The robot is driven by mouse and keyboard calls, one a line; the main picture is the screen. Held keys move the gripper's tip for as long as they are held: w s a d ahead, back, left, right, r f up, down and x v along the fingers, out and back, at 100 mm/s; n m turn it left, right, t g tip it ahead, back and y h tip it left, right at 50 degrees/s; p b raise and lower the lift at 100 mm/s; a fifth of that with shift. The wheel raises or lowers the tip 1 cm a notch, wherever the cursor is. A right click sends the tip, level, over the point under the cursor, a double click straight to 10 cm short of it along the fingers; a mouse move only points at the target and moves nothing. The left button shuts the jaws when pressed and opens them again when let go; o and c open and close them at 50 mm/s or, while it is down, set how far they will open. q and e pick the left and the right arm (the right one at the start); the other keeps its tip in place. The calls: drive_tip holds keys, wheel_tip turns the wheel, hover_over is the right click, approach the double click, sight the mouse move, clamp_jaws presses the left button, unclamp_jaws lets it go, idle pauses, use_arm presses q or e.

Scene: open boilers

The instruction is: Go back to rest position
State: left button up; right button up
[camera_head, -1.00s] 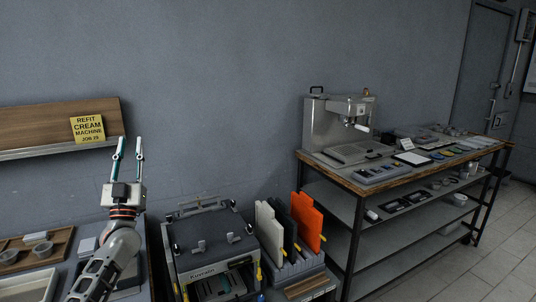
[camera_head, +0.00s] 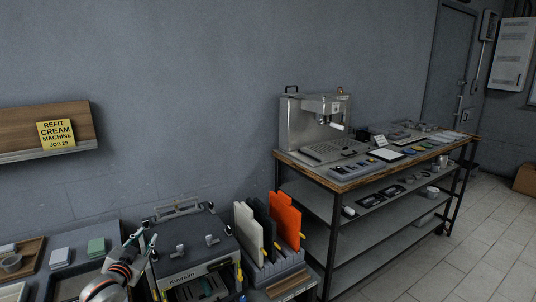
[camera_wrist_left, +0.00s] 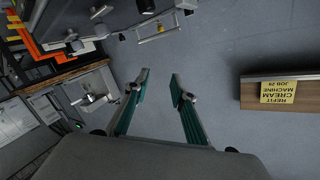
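My left gripper (camera_head: 143,241) is low at the lower left in the head view, in front of the left side of the grey boiler machine (camera_head: 195,262). In the left wrist view its two green-padded fingers (camera_wrist_left: 158,92) stand apart with nothing between them, so it is open and empty. The grey wall and the wooden shelf (camera_wrist_left: 250,92) show beyond the fingers there. My right gripper is in neither view.
A yellow job note (camera_head: 56,134) hangs on the wall shelf (camera_head: 18,132). White, black and orange boards stand in a rack (camera_head: 275,268) right of the boiler machine. A workbench (camera_head: 345,180) carries an espresso machine (camera_head: 318,125). Tiled floor (camera_head: 450,265) is free at the right.

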use_arm(q)
drive_tip(key=s+d+f+g+h, duration=0.15)
drive_tip(key=s+d+f, duration=0.45)
drive_tip(key=s+f, duration=0.7)
drive_tip(key=s+d+f+g, duration=0.1)
drive_tip(key=s+d+f, duration=0.2)
drive_tip(key=s, duration=0.6)
drive_tip(key=s+d+f+g+h, duration=0.1)
drive_tip(key=s+d+f, duration=0.3)
drive_tip(key=s, duration=0.6)
drive_tip(key=s+d+f+n+g, duration=0.1)
drive_tip(key=s+d+f+g, duration=0.1)
drive_tip(key=s+d+f, duration=0.2)
drive_tip(key=s+f, duration=0.3)
drive_tip(key=s, duration=0.3)
drive_tip(key=shift+s+f+g, duration=0.25)
drive_tip(key=shift+g, duration=0.1)
